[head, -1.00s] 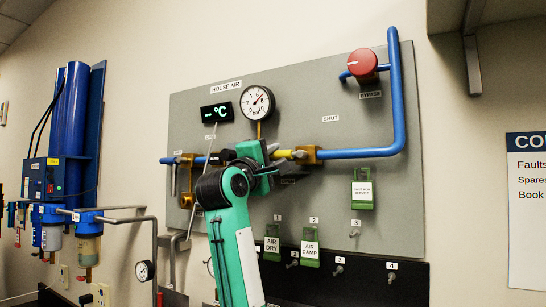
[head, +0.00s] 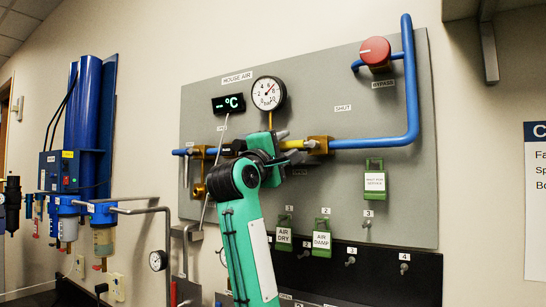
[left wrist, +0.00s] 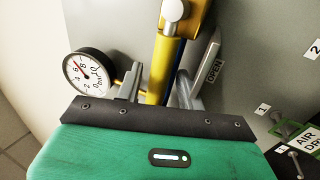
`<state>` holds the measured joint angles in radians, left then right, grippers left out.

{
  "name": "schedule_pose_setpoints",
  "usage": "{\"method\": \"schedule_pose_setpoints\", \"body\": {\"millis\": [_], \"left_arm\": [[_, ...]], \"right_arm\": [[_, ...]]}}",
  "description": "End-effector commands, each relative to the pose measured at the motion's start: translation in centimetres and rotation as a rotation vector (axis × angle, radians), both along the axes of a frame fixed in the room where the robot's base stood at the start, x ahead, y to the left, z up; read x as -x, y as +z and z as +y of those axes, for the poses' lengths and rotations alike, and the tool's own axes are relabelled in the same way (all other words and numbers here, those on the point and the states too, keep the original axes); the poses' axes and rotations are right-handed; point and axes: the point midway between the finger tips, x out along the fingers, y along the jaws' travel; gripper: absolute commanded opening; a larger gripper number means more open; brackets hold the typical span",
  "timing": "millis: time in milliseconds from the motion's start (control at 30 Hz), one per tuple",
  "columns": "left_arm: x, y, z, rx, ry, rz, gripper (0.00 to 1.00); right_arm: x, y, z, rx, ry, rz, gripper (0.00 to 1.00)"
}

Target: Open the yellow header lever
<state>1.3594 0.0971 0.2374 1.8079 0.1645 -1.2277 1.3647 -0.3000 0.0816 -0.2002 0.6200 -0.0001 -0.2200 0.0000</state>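The yellow header lever (head: 292,144) lies roughly level along the blue pipe, left of its brass valve (head: 318,145). In the left wrist view the lever (left wrist: 163,72) runs between the two grey fingers of my left gripper (left wrist: 160,90), with a small gap on each side. My left gripper (head: 276,147) is open around the lever's outer end in the head view, partly hiding it. An OPEN label (left wrist: 214,70) shows beside the lever in the left wrist view. A SHUT label (head: 343,108) is on the panel, up and right of the valve. My right gripper is not in view.
A pressure gauge (head: 268,93) and a small display (head: 228,103) sit above the lever. A red bypass knob (head: 375,52) is at upper right. Green tags (head: 374,182) hang on the panel and below it. Blue filter units (head: 88,140) stand left.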

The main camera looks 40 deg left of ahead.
Motion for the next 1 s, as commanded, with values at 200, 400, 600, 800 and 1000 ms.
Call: {"method": "schedule_pose_setpoints", "body": {"millis": [200, 400, 600, 800, 1000], "left_arm": [[3.8, -2.1, -0.2, 0.001, 0.001, -0.005, 0.39], [8.1, -3.8, -0.5, 0.001, 0.001, -0.006, 0.39], [11.0, -4.8, -0.7, 0.001, 0.001, -0.003, 0.39], [12.1, -5.2, -0.7, 0.001, 0.000, 0.000, 0.39], [12.2, -5.1, -0.7, 0.001, 0.000, 0.000, 0.39]], "right_arm": [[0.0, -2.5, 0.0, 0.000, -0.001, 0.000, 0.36], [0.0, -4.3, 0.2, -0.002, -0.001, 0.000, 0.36], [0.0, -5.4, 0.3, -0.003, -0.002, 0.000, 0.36], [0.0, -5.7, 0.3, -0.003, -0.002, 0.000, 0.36], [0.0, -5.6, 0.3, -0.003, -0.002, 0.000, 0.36]]}}
